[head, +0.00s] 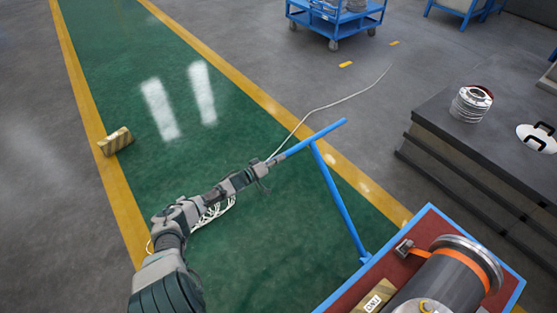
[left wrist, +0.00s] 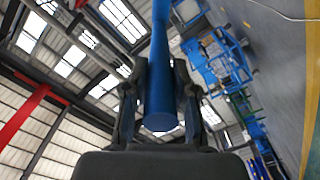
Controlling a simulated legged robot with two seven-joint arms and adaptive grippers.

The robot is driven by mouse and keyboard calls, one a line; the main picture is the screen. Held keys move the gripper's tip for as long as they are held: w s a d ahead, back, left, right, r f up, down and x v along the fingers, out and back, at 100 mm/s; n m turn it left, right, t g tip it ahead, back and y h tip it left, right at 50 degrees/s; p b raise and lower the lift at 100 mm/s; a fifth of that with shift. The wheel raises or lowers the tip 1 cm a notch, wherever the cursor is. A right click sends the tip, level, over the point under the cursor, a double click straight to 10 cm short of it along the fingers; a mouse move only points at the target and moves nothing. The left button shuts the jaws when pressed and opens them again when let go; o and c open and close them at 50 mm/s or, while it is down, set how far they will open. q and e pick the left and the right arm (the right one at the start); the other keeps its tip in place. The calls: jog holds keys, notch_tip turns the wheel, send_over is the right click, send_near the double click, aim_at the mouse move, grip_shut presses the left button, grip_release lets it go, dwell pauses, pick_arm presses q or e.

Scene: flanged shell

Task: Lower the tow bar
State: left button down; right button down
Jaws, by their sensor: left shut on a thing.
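The blue tow bar (head: 338,200) rises at a slant from the corner of a blue-edged cart (head: 432,208). Its crossbar handle (head: 325,134) is at the upper end. My left gripper (head: 272,163) is shut on the left end of the handle. In the left wrist view, the blue handle (left wrist: 160,85) runs between the two fingers of the left gripper (left wrist: 160,110), its round end facing the camera. My right gripper is not in view.
The cart carries a dark cylinder with an orange strap (head: 445,283). A dark platform (head: 490,140) with a flanged part (head: 471,103) stands at right. A wooden block (head: 115,141) lies by the left yellow line. A blue trolley (head: 335,18) stands farther back. The green lane is mostly clear.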

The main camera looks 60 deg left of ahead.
pick_arm(q)
jog(key=c, duration=0.9)
grip_release()
jog(key=shift+d, duration=0.2)
jog(key=shift+c, duration=0.2)
jog(key=shift+r, duration=0.15)
jog(key=shift+s, duration=0.25)
jog(key=s, duration=1.1)
jog(key=shift+s+d, duration=0.15)
jog(key=shift+d, duration=0.2)
